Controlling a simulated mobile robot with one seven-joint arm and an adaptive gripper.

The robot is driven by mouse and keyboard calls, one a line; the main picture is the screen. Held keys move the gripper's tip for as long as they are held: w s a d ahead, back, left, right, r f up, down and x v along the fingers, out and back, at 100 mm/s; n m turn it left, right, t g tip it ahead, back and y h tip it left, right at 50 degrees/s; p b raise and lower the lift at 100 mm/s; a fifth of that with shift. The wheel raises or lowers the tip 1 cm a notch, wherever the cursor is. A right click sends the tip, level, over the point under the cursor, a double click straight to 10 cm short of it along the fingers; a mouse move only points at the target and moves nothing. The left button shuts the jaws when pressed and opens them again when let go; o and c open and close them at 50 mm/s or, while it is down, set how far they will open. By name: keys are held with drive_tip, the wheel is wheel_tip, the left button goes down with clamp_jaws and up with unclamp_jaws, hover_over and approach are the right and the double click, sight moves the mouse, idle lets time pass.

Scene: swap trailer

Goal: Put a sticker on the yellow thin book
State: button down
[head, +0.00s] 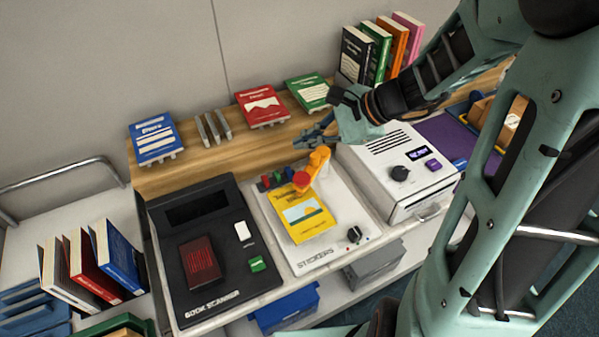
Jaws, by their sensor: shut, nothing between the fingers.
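The yellow thin book (305,220) lies flat on the white sticker machine (283,240), which is marked STICKERS. The machine's orange arm (319,159) stands at the back, and its red head (301,181) is over the top edge of the book. Whether the head touches the cover cannot be told. Several coloured knobs (277,178) sit left of the orange arm, and a dark dial (354,234) is at the front right. My gripper (303,143) is shut and empty, above and behind the machine, apart from the book.
A black book scanner (215,265) stands to the left and a white box with a dial and display (388,165) to the right. Books on stands, including a red one (262,107), line the wooden ledge behind. More upright books (88,262) are at lower left.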

sight(297, 176)
wheel_tip(297, 176, down, 9)
drive_tip(key=b, duration=0.7)
idle(1.5)
drive_tip(key=shift+f+b, duration=0.35)
drive_tip(key=shift+b, duration=0.2)
drive_tip(key=shift+f+b, duration=0.7)
drive_tip(key=shift+f, duration=0.05)
idle(0.5)
drive_tip(key=shift+r, duration=0.1)
drive_tip(key=shift+r+p, duration=0.9)
drive_tip(key=shift+r, duration=0.2)
drive_tip(key=shift+r+p, duration=1.95)
drive_tip(key=shift+r, duration=0.55)
